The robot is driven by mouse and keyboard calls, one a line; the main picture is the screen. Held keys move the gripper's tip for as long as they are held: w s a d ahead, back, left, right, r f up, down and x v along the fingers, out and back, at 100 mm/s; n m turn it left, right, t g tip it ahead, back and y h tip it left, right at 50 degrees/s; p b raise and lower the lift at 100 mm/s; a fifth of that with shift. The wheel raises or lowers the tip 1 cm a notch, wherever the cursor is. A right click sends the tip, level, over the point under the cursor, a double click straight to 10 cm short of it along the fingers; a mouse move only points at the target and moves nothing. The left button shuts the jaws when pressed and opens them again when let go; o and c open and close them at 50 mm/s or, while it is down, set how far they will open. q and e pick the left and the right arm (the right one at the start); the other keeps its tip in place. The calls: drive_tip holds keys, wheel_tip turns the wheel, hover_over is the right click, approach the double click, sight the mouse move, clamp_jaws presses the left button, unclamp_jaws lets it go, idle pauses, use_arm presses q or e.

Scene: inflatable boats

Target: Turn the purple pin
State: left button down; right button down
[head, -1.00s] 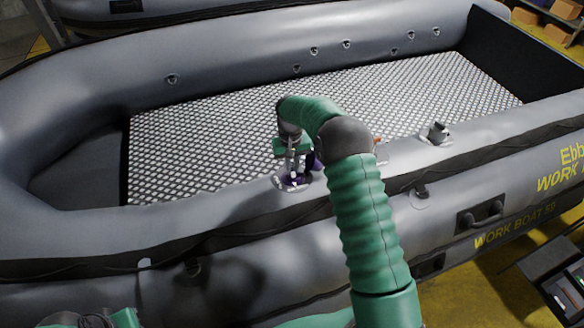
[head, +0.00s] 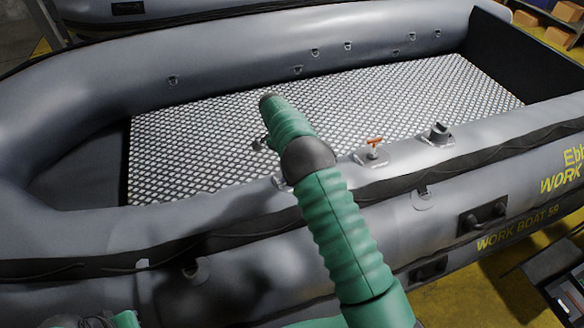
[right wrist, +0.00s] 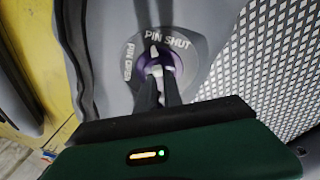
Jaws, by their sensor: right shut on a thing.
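The purple pin (right wrist: 172,60) sits on a round grey plate (right wrist: 134,52) on the boat's tube in the right wrist view. The plate is lettered "PIN SHUT" at the top and "PIN OPEN" at the left. A small white pointer by the pin lies near the "PIN SHUT" lettering. My right gripper (right wrist: 159,84) is shut on the pin, its two dark fingers coming from below; they hide part of it. In the head view my right arm covers the pin and the gripper. Only a bit of green arm shows at the bottom left there; no left gripper shows.
The grey inflatable boat (head: 110,232) has a patterned floor (head: 400,95). An orange-handled fitting (head: 374,146) and a dark cylindrical fitting (head: 438,133) stand on the near tube, right of my arm. An open dark box (head: 555,285) is at the lower right.

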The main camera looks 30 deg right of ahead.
drive_tip(key=m, duration=0.5)
drive_tip(key=shift+w+r+g, duration=0.2)
drive_tip(key=shift+w+g, duration=0.1)
drive_tip(key=shift+w, duration=0.05)
drive_tip(key=shift+m, duration=0.3)
drive_tip(key=c, duration=1.6)
unclamp_jaws()
drive_tip(key=shift+w+a, duration=0.1)
drive_tip(key=shift+o, duration=0.6)
drive_tip(key=shift+a+f, duration=0.1)
drive_tip(key=shift+a, duration=0.05)
